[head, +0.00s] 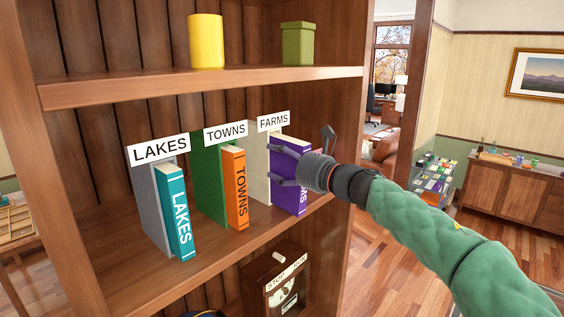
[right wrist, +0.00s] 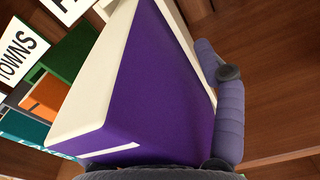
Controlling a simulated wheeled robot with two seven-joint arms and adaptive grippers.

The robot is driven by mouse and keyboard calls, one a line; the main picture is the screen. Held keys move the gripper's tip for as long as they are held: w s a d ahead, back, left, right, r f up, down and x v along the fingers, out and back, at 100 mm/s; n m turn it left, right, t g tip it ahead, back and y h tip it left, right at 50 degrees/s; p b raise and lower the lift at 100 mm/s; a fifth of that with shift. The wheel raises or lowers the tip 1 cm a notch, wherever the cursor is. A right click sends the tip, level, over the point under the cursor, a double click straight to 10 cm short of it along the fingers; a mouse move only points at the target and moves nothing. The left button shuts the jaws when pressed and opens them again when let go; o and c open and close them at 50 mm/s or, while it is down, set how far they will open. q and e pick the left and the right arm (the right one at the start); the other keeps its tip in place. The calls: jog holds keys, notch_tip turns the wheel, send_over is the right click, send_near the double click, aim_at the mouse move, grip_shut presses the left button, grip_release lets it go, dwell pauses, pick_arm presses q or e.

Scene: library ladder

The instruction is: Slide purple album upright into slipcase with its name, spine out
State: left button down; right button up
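The purple album (head: 290,193) stands upright in the cream slipcase (head: 258,165) under the FARMS sign (head: 273,121). Its lettered spine faces out, with only the last letters showing, and its front part sticks out of the case. My right gripper (head: 305,160) is at the album's front. Two fingers reach across the spine, and the third stands off to the right with a gap to the album. In the right wrist view the album's purple cover (right wrist: 160,90) fills the middle, with one finger beside it on the right. Whether the other fingers touch it is hard to tell. My left gripper is out of view.
An orange TOWNS album (head: 235,190) in a green case and a teal LAKES album (head: 176,212) in a grey case stand to the left. A yellow cup (head: 206,41) and a green box (head: 298,42) are on the upper shelf (head: 150,88). The shelf's right upright is close to my wrist.

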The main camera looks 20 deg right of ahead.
jog(key=v, duration=1.2)
